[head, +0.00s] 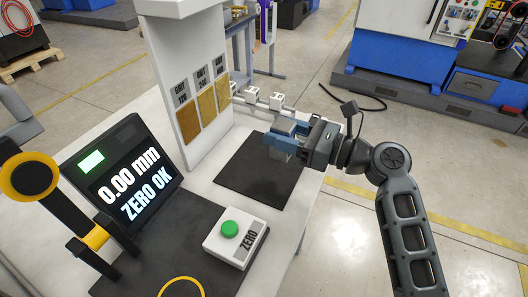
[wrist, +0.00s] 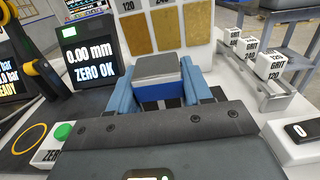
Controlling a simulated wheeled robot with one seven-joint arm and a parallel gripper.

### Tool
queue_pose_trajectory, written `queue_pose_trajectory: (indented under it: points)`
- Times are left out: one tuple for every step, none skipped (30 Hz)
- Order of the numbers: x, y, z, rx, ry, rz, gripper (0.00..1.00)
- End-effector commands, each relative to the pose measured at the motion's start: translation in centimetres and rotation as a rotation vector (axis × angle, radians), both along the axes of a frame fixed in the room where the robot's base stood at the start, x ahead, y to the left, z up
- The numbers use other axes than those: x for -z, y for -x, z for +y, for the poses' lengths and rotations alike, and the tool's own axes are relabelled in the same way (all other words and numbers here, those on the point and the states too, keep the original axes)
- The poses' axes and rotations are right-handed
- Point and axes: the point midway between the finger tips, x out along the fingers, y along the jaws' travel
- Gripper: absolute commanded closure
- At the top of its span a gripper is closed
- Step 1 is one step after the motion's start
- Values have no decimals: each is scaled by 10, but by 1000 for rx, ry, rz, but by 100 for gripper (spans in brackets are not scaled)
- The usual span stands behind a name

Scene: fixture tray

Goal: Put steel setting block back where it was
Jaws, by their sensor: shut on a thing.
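My gripper (head: 281,139) has its blue fingers shut on the steel setting block. In the wrist view the grey block (wrist: 158,68) sits between the two fingers (wrist: 160,90), its flat top facing up. The block is over the right part of a dark mat (head: 247,178) on the white bench. I cannot tell whether its underside touches the mat.
A display (head: 124,175) reads "0.00 mm ZERO OK". A white ZERO box with a green button (head: 229,229) stands in front of the mat. A white panel with sanding sheets (head: 207,105) rises behind. White grit blocks (head: 276,101) sit on a rail at the back right.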

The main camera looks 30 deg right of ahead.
Motion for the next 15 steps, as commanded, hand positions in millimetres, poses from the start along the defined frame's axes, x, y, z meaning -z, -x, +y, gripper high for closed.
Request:
queue_pose_trajectory:
  points:
    - [4, -5, 9, -3, -1, -2, 100]
    - [7, -7, 13, -2, -1, -2, 100]
    - [10, -10, 18, -3, -1, -2, 100]
    - [12, -13, 21, -2, -1, -3, 100]
    - [14, -14, 24, -2, -1, -3, 100]
    - [16, -16, 27, 0, -1, -3, 100]
    - [18, -18, 28, 0, -1, -4, 100]
    - [19, -19, 30, 0, -1, -4, 100]
    - [20, -19, 32, 0, -1, -4, 100]
    - [21, -20, 33, 0, -1, -4, 100]
    - [22, -20, 33, 0, 0, -4, 100]
    - [25, -20, 33, 0, 0, -4, 100]
    - [28, -21, 33, 1, 0, -2, 100]
    - [32, -20, 33, 1, -1, -2, 100]
    - [38, -20, 33, 1, -2, -1, 100]
